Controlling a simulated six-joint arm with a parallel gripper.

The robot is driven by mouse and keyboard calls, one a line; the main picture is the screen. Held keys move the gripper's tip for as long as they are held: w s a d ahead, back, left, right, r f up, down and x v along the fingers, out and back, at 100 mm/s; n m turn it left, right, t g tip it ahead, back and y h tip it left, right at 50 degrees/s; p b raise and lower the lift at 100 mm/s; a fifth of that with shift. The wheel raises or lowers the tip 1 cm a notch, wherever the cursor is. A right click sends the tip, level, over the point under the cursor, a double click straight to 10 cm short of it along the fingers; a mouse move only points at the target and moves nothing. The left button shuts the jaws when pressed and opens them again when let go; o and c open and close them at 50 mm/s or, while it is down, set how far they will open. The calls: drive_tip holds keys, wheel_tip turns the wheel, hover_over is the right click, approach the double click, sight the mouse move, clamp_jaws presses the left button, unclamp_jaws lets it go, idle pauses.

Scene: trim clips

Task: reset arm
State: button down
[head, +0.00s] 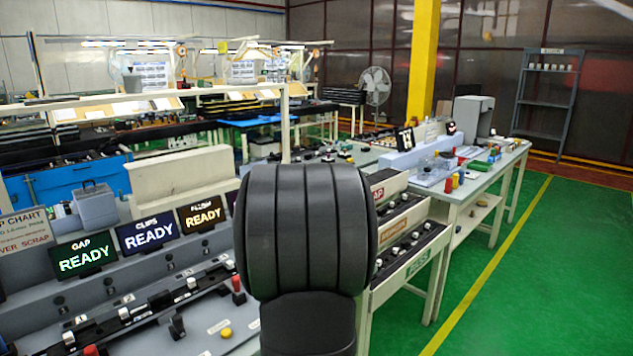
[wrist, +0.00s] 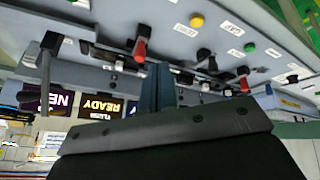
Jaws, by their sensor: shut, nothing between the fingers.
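My gripper (wrist: 157,68) shows in the wrist view as two dark blue fingers side by side, shut with nothing between them. It is over the grey bench panel, which appears upside down there. Red-handled levers (wrist: 140,48) and a yellow button (wrist: 197,21) lie beyond the fingertips. I cannot tell whether the fingers touch anything. In the head view, my dark arm link fills the middle and hides part of the bench; the gripper is not visible there.
The grey bench (head: 185,345) carries three screens reading READY, including the green GAP screen (head: 83,254). A yellow button (head: 226,333) and a red knob (head: 236,284) stand near my arm. A white side table (head: 470,180) holds small items at right. Green floor (head: 560,270) is clear.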

drive_tip(key=shift+w+a+r+m, duration=0.1)
drive_tip(key=shift+a+r+m, duration=0.1)
drive_tip(key=shift+m, duration=0.1)
